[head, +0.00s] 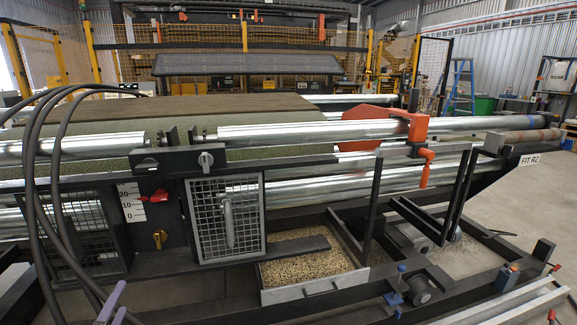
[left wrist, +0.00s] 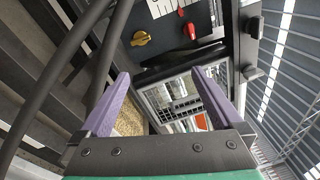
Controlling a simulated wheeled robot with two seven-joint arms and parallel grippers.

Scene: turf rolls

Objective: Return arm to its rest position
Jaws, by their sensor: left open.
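My left gripper (head: 112,305) shows at the lower left edge of the head view as purple fingers, low in front of the machine. In the left wrist view its two purple fingers (left wrist: 160,80) stand wide apart with nothing between them that they touch. Past them are the mesh guard door (left wrist: 180,96), a yellow knob (left wrist: 140,39) and a red handle (left wrist: 190,31) on a dark panel. The gripper looks clear of all of these. The rest of my left arm is mostly out of the head view. My right gripper is in neither view.
The turf machine fills the middle, with steel rollers (head: 310,130), an orange clamp (head: 418,130) and the mesh door (head: 226,216). A tray of pellets (head: 312,288) sits low. Black hoses (head: 30,170) hang at left. Bare floor (head: 535,215) shows at right.

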